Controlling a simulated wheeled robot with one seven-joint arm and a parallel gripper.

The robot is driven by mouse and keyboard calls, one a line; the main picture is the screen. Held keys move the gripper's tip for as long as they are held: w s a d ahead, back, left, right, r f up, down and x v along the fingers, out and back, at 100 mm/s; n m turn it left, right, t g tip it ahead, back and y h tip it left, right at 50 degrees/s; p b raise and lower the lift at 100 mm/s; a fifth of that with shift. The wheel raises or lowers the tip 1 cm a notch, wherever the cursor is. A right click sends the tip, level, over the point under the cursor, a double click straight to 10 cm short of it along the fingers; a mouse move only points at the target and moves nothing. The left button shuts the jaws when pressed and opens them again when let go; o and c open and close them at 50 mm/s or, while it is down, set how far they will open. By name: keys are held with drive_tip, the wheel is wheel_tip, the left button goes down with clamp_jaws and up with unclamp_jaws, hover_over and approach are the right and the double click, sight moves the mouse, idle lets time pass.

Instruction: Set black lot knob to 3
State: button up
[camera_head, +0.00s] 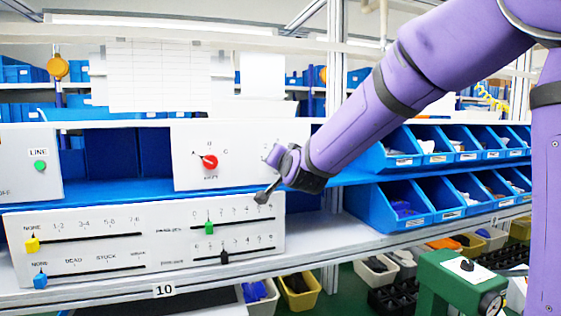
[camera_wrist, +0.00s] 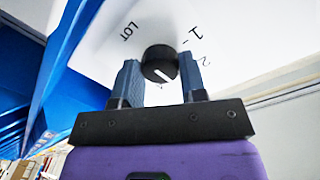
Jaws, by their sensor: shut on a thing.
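The black lot knob (camera_wrist: 160,63) is a round dark knob with a white line on its face. In the wrist view it sits on a white panel, with "LOT" printed to its left and "1" and "2" to its right. My gripper (camera_wrist: 161,82) has one blue-grey finger on each side of the knob and is shut on it. The white line slants down to the right in this view. In the head view my gripper (camera_head: 265,194) is in front of the white panels; I cannot make out the knob there.
A red knob (camera_head: 209,162) marked A, B, C is on the upper panel, left of my gripper. Below it, a slider panel (camera_head: 130,222) carries yellow, blue, green and black sliders. Blue bins (camera_head: 400,208) stand at right. A green box (camera_head: 448,285) with a black knob is lower right.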

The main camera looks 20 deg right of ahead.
idle(0.4)
drive_tip(key=o, duration=0.9)
drive_tip(key=s, duration=1)
drive_tip(key=shift+s+a+r, duration=0.2)
drive_tip(key=shift+s, duration=0.2)
drive_tip(key=s+d+f+n+g, duration=0.2)
drive_tip(key=s+g, duration=0.2)
drive_tip(key=s, duration=0.5)
drive_tip(key=s+d+f+n+g, duration=0.2)
drive_tip(key=s+d+f+g, duration=0.1)
drive_tip(key=s, duration=0.5)
drive_tip(key=s+d+f+n+g, duration=0.2)
drive_tip(key=s+g, duration=0.3)
drive_tip(key=s, duration=0.4)
drive_tip(key=shift+s+d+f+n+y, duration=0.2)
drive_tip(key=shift+f+n, duration=0.1)
drive_tip(key=shift+f, duration=0.1)
drive_tip(key=shift+s+d+f+n+y, duration=0.1)
drive_tip(key=shift+s+f+n, duration=0.05)
drive_tip(key=shift+f+n, duration=0.2)
